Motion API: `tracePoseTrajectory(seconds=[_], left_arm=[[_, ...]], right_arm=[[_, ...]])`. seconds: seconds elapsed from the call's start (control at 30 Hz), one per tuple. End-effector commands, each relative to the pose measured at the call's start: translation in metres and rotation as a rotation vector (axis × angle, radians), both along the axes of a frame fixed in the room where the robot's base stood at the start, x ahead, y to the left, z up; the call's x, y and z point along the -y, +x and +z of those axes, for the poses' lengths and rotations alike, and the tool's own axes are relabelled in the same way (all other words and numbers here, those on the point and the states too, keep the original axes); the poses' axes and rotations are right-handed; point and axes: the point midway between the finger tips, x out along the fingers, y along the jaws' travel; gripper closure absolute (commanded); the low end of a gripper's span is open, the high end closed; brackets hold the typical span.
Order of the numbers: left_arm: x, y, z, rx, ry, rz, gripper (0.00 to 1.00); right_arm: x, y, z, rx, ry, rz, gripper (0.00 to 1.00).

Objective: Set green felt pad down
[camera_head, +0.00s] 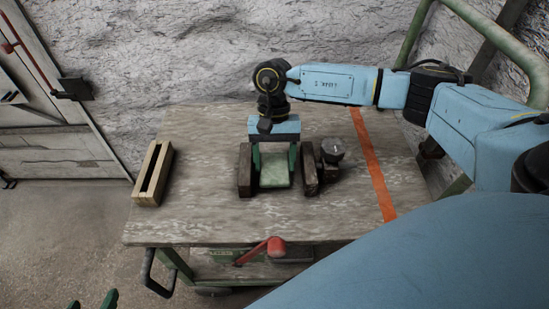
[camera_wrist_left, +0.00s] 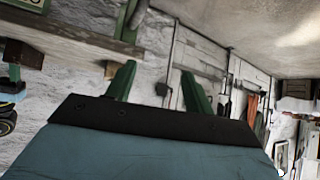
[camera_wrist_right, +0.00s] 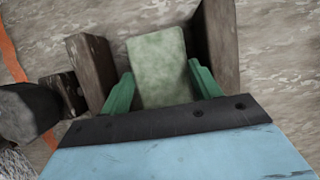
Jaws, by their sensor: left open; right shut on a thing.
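The green felt pad (camera_head: 276,171) is a pale green rectangle between two dark wooden blocks, one to its left (camera_head: 245,171) and one to its right (camera_head: 309,170). In the right wrist view the pad (camera_wrist_right: 159,58) lies between my green fingers, with a block on each side. My right gripper (camera_head: 275,158) is shut on the pad and points down at the table. I cannot tell whether the pad touches the tabletop. My left gripper (camera_head: 93,303) is open and empty at the bottom left, off the table; its spread fingers show in the left wrist view (camera_wrist_left: 158,82).
The worn tabletop (camera_head: 200,215) is clear in front and at left. A slotted wooden block (camera_head: 153,176) stands at the left edge. A dark object with a grey top (camera_head: 331,151) sits close to the right block. An orange stripe (camera_head: 374,165) crosses the table's right part.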

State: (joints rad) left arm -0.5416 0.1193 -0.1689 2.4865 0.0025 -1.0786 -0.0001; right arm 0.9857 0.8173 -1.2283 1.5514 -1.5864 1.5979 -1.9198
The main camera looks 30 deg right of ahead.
Motion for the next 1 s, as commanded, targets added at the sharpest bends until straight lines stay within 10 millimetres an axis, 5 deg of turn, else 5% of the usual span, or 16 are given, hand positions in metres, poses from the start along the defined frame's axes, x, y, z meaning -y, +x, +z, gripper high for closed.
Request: tracePoseTrajectory(seconds=[1.0], left_arm=[[0.007, 0.014, 0.014, 0.113, -0.029, -0.010, 0.47]], right_arm=[[0.000, 0.000, -0.006, 0.000, 0.000, 0.000, 0.59]])
